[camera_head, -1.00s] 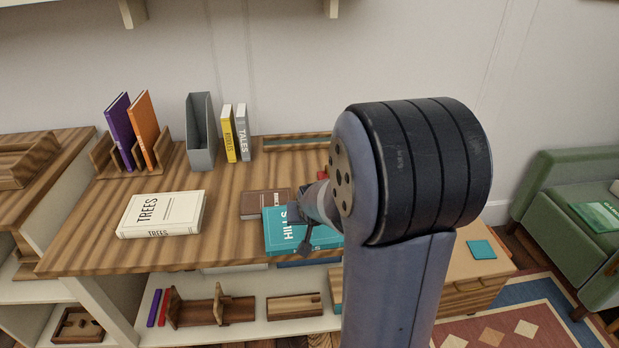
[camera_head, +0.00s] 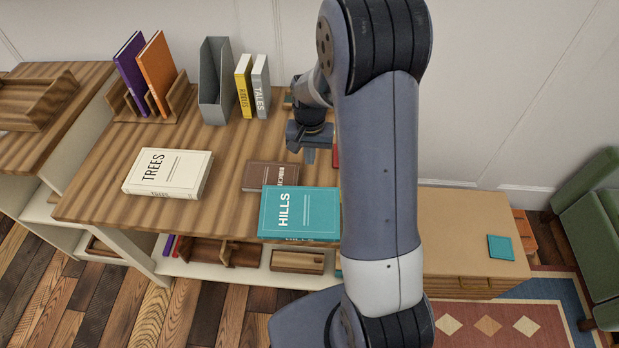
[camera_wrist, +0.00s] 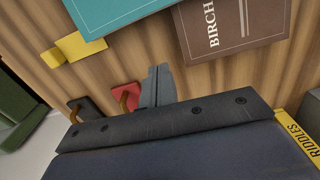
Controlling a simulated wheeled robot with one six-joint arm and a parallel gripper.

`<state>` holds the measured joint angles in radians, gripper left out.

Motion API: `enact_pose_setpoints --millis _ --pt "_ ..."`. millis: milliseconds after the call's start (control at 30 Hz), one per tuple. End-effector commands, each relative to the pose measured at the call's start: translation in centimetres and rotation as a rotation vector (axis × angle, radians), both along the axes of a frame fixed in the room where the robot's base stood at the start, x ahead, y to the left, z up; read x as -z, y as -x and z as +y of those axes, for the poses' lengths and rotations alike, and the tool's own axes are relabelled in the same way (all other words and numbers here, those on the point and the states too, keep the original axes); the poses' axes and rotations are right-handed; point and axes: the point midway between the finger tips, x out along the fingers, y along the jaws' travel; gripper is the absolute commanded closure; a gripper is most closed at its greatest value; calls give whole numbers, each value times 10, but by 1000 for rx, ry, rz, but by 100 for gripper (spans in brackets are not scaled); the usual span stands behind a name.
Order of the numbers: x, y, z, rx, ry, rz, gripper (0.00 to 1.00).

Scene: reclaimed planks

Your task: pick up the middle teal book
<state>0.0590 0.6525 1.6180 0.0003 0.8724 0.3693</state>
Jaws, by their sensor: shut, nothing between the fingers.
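A teal book titled HILLS (camera_head: 305,208) lies flat at the front edge of the wooden tabletop, overlapping the brown book (camera_head: 262,175). My arm hides its right side. In the wrist view a teal cover (camera_wrist: 115,12) shows at the top edge beside the brown BIRCH book (camera_wrist: 235,28). A smaller teal item (camera_head: 501,247) lies on the low cabinet at right. My gripper (camera_head: 310,156) is above the tabletop, behind the HILLS book and apart from it. In the wrist view its fingers (camera_wrist: 158,75) are together and empty.
A white TREES book (camera_head: 168,173) lies at left. Upright yellow (camera_head: 244,86) and grey (camera_head: 261,87) books stand beside a grey file holder (camera_head: 216,82). Red (camera_wrist: 126,95), black (camera_wrist: 84,106) and yellow (camera_wrist: 76,50) items lie near my fingers. Bare wood separates TREES from the brown book.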

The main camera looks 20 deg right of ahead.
Motion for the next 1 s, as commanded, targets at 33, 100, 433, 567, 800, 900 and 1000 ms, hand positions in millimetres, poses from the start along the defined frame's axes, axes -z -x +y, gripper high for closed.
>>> enact_pose_setpoints --millis 33,100,433,567,800,900,1000 --pt "13 2 0 0 0 8 100" --pt "27 1 0 0 0 5 100" --pt "61 19 8 -1 0 1 100" --pt "62 30 13 -1 0 0 100" --pt "63 37 16 0 0 -1 100" --pt "63 37 16 0 0 -1 100" --pt "63 37 16 0 0 -1 100"
